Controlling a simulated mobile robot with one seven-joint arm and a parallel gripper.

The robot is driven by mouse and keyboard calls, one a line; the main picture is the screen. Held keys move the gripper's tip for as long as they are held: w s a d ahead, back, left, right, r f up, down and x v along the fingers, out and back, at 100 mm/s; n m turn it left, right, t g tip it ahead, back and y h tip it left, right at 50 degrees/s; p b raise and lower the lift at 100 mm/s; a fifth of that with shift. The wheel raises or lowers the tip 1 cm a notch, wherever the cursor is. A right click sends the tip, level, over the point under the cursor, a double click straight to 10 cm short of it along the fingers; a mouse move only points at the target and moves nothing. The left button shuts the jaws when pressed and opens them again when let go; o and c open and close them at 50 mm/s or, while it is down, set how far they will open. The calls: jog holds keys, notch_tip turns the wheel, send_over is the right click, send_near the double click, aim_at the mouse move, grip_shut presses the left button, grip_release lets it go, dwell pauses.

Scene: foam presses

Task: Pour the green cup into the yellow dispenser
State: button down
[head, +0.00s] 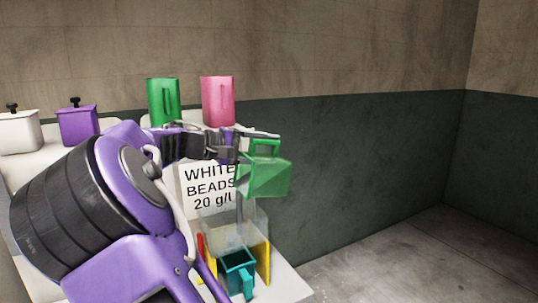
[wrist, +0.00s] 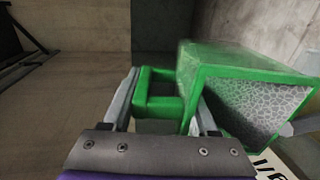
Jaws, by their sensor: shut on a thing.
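A green cup (head: 265,175) with see-through sides is held tilted above the clear hopper (head: 228,222) of a press. In the wrist view the green cup (wrist: 250,85) shows a grey speckled mass inside, near its lower right. My gripper (head: 246,148) is shut on the cup's handle; in the wrist view my gripper (wrist: 163,105) has a finger on each side of it. A thin grey strip hangs below the cup; I cannot tell whether it is a stream. A yellow panel (head: 264,262) stands under the hopper's right side, perhaps the yellow dispenser's.
A teal cup (head: 237,275) stands below the hopper, beside a red part (head: 201,243). A "WHITE BEADS 20 g/l" sign (head: 205,188) is behind. Another green jug (head: 163,101) and a pink jug (head: 217,101) stand at the back. Floor at right is clear.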

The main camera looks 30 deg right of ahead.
aim_at(249, 150)
jog(key=shift+a+f+h+b, duration=0.4)
jog(key=shift+a+h+b, duration=0.35)
jog(key=shift+b, duration=0.5)
jog(key=shift+a+h+b, duration=0.8)
jog(key=shift+h+b, duration=0.15)
jog(key=shift+b, duration=0.3)
jog(key=shift+a+r+h+b, duration=0.15)
jog(key=shift+a+h+b, duration=0.35)
jog(key=shift+a, duration=0.05)
jog(key=shift+a+r+h, duration=0.3)
jog(key=shift+a+h, duration=0.15)
jog(key=shift+h, duration=0.05)
jog(key=shift+a+r+h, duration=0.15)
jog(key=shift+a+h, duration=0.75)
jog(key=shift+a, duration=0.05)
